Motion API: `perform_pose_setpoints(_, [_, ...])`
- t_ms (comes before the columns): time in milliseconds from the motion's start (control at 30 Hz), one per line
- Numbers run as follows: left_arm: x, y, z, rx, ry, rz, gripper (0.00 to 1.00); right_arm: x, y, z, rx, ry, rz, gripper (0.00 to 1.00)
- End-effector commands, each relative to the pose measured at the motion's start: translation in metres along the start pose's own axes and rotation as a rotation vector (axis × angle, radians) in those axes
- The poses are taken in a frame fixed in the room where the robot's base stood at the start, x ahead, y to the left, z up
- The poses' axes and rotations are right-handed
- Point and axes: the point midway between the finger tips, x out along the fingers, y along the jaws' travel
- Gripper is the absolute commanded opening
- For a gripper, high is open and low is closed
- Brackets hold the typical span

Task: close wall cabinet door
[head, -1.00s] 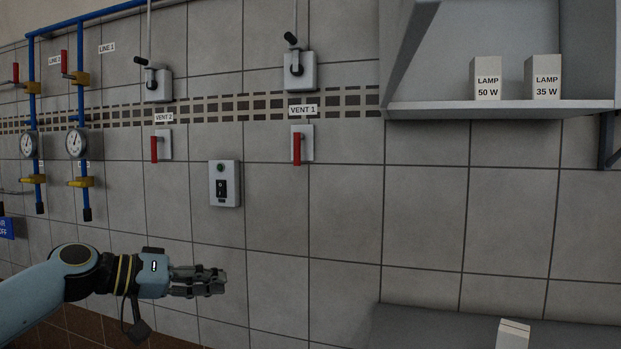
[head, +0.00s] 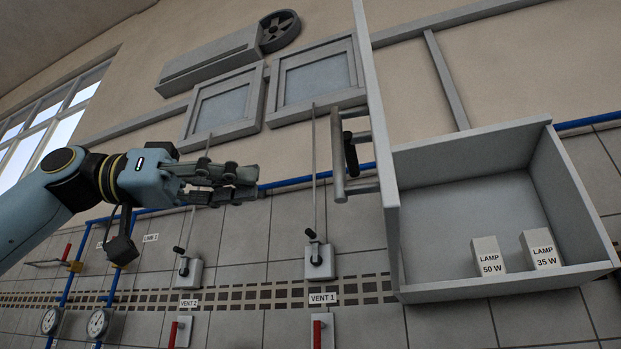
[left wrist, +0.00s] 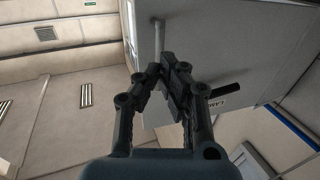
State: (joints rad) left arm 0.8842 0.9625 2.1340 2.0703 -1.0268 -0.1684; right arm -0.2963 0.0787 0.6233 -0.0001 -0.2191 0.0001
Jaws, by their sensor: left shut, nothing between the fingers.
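The wall cabinet (head: 490,290) is an open grey box at the right of the head view. Its door (head: 374,90) stands swung out from the cabinet's left side and shows nearly edge-on. A grey bar handle (head: 338,160) is on the door's left face, with a short dark piece beside it. My left gripper (head: 250,182) is shut and empty, left of the handle, with a gap in the picture. In the left wrist view my left gripper (left wrist: 165,72) overlaps a pale panel, so contact cannot be told there. My right gripper is not in view.
Two boxes, LAMP 50 W (head: 488,256) and LAMP 35 W (head: 541,249), stand inside the cabinet. Vent levers (head: 319,262), blue pipes and gauges (head: 97,323) are on the wall at left. Two framed panels (head: 318,80) are above.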

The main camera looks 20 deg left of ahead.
Motion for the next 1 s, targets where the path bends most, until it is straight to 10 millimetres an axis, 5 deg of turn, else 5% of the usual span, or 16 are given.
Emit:
perform_pose_setpoints(133, [0.027,0.001,-0.006,-0.002,0.004,0.006,0.0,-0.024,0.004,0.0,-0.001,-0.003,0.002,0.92])
perform_pose_setpoints(500, [0.076,0.0,-0.002,-0.003,0.003,0.003,0.0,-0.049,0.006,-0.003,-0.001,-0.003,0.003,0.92])
perform_pose_setpoints(1000, [0.088,-0.001,0.001,-0.002,-0.001,-0.002,0.0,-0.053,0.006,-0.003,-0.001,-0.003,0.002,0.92])
